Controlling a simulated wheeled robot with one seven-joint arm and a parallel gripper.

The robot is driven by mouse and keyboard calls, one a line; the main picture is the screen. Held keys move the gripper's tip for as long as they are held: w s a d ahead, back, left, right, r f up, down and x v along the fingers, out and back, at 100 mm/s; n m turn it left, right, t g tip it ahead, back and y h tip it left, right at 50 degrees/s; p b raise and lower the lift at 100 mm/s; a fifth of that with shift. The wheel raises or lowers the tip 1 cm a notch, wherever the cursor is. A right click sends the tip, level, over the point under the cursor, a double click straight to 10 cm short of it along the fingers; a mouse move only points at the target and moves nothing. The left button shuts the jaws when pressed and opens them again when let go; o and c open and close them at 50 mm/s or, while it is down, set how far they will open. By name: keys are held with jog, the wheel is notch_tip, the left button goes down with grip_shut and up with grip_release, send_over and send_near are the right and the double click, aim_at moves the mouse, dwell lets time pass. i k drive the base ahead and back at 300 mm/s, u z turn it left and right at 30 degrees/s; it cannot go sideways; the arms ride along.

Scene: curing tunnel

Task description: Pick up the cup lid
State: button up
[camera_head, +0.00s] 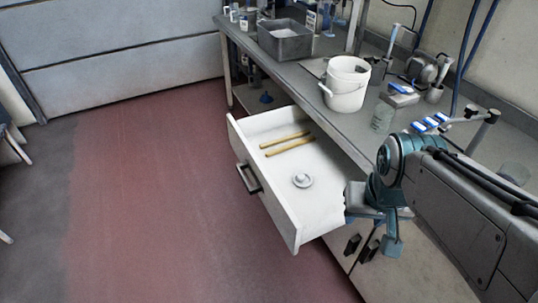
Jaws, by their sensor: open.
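The cup lid (302,180) is a small pale grey disc with a raised knob. It lies on the floor of the open white drawer (266,203), near the middle and toward the right. My gripper (375,232) is open and appears empty. It is at the drawer's right end, to the right of the lid and apart from it. My wrist and gripper hide part of the drawer's right side.
Two yellow sticks (287,143) lie in the drawer, behind the lid. The workbench (340,121) above holds a white bucket (346,84), a grey bin (285,40) and a glass (382,118). The red floor left of the drawer is clear.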

aim_at(303, 179)
jog(key=z, duration=0.9)
jog(key=k, duration=0.65)
jog(key=u, duration=1.2)
jog(key=i, duration=1.1)
jog(key=z, duration=0.45)
